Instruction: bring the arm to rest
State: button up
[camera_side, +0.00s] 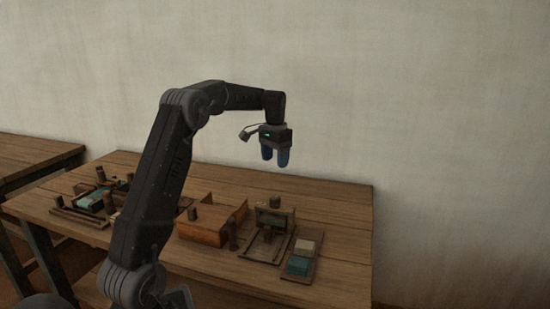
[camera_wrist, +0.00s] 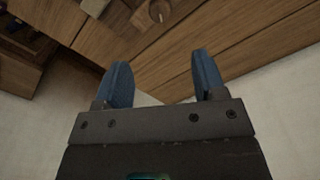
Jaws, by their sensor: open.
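My gripper (camera_side: 275,155) hangs from the raised arm with its blue fingers pointing down, above the back part of the wooden table (camera_side: 340,200). In the wrist view my gripper (camera_wrist: 160,85) shows its two blue fingers apart, with nothing between them. It is open and touches nothing. The arm is bent at the elbow and stands in front of part of the table, hiding some of what lies there.
A brown wooden box (camera_side: 205,232) stands mid-table. Right of it are a small wooden frame (camera_side: 270,220) and a tray (camera_side: 288,277) with pale and teal blocks. More loom parts (camera_side: 90,200) lie at left. The table's right end is clear; a plain wall (camera_side: 430,120) stands behind.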

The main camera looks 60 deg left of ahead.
dwell(0.4)
jog(key=s+d+r+m+t+y, duration=0.1)
jog(key=s+d+r, duration=0.25)
jog(key=d, duration=0.75)
jog(key=s+d+r+t, duration=0.2)
jog(key=s+d+r, duration=0.15)
jog(key=d, duration=0.65)
jog(key=s+d+f+m+t+h, duration=0.1)
jog(key=s+d+f, duration=0.3)
jog(key=s+d, duration=0.9)
jog(key=shift+s+f+m+t, duration=0.15)
jog(key=shift+s+m+t, duration=0.25)
jog(key=shift+s+t, duration=0.55)
